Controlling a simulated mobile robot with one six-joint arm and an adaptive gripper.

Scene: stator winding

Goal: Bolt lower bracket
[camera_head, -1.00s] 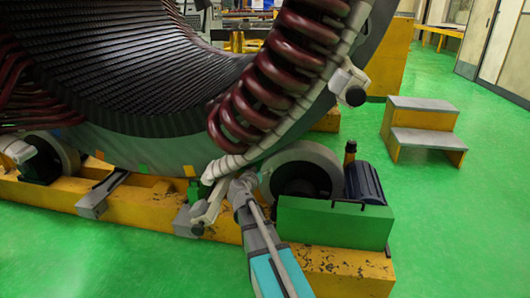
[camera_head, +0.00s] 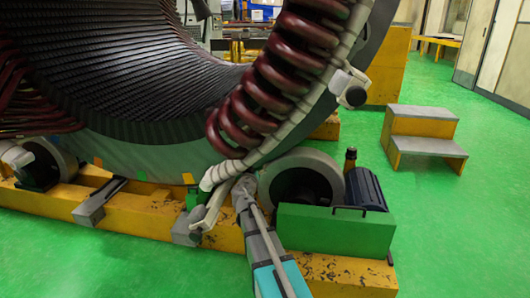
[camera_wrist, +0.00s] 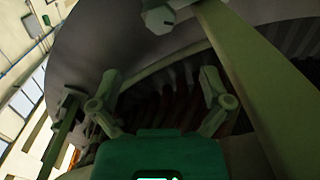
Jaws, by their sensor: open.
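The large stator (camera_head: 140,155) rests on rollers, with dark red coils (camera_head: 262,90) and a pale segmented ring along its rim. A pale bracket (camera_head: 210,212) hangs at the low end of that ring. Another bracket (camera_head: 350,88) sits higher on the right rim. My gripper (camera_head: 243,185) is beside the low bracket, just to its right; whether they touch is unclear. In the wrist view my gripper (camera_wrist: 160,80) has its two fingers spread, with nothing between them. A bracket-like fitting (camera_wrist: 160,15) is above the fingers there. No bolt can be made out.
A yellow base beam (camera_head: 140,210) runs under the stator. A roller (camera_head: 300,165), a green box (camera_head: 335,230) and a dark blue motor (camera_head: 366,187) stand close right of my arm. Yellow steps (camera_head: 425,125) are farther right. The green floor at front right is free.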

